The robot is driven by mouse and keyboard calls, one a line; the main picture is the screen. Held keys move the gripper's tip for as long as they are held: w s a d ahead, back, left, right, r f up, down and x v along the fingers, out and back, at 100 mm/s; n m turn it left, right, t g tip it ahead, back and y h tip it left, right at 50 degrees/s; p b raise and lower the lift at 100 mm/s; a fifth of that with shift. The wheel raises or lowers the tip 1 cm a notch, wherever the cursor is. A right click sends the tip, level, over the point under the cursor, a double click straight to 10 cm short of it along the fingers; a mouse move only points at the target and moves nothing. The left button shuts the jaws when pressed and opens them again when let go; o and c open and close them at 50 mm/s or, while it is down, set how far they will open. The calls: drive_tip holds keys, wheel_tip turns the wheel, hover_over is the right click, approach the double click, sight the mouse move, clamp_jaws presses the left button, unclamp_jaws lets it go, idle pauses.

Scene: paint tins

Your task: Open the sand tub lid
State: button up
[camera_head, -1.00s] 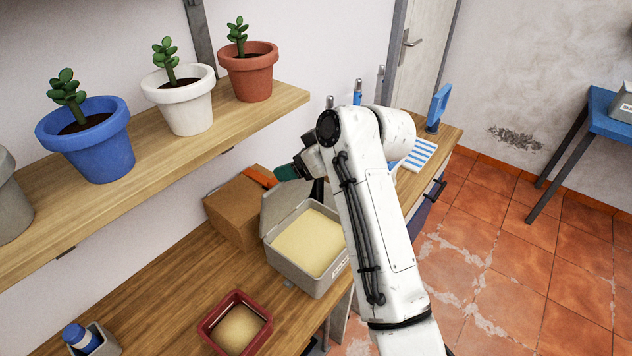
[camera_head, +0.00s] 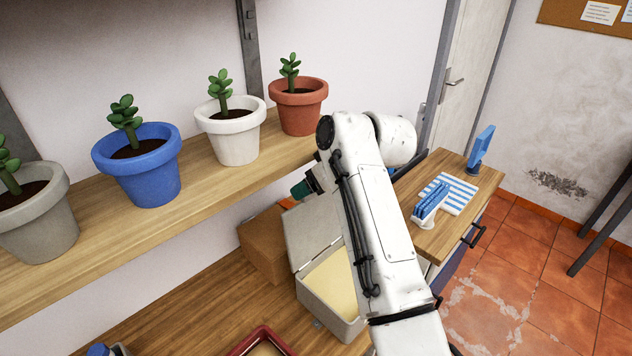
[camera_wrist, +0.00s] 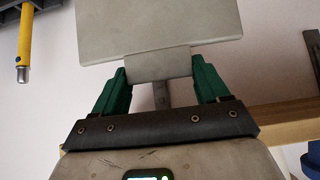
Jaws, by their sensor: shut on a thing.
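The grey sand tub (camera_head: 328,314) stands on the wooden bench with pale sand (camera_head: 334,280) showing inside. Its grey lid (camera_head: 310,228) is raised at the back edge and stands up steeply, so the tub is open. My gripper, with green fingers (camera_head: 301,189), is at the lid's upper edge, and my arm hides part of the tub and lid. In the wrist view, my gripper (camera_wrist: 160,70) is shut on the tab (camera_wrist: 158,64) of the lid (camera_wrist: 160,28).
A cardboard box (camera_head: 264,244) stands close behind the tub. A shelf (camera_head: 215,185) with several potted plants hangs above, near my gripper. A red tray (camera_head: 240,347) lies in front. A blue brush (camera_head: 430,203) and striped cloth (camera_head: 461,190) are at right.

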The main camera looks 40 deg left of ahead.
drive_tip(key=shift+r, duration=0.25)
drive_tip(key=o, duration=1.1)
drive_tip(key=shift+c, duration=0.2)
drive_tip(key=o, duration=0.4)
drive_tip(key=shift+f, duration=0.2)
drive_tip(key=shift+o, duration=0.2)
drive_tip(key=b+v, duration=0.2)
drive_tip(key=v, duration=0.8)
drive_tip(key=shift+d+r, duration=0.25)
drive_tip(key=shift+r, duration=0.1)
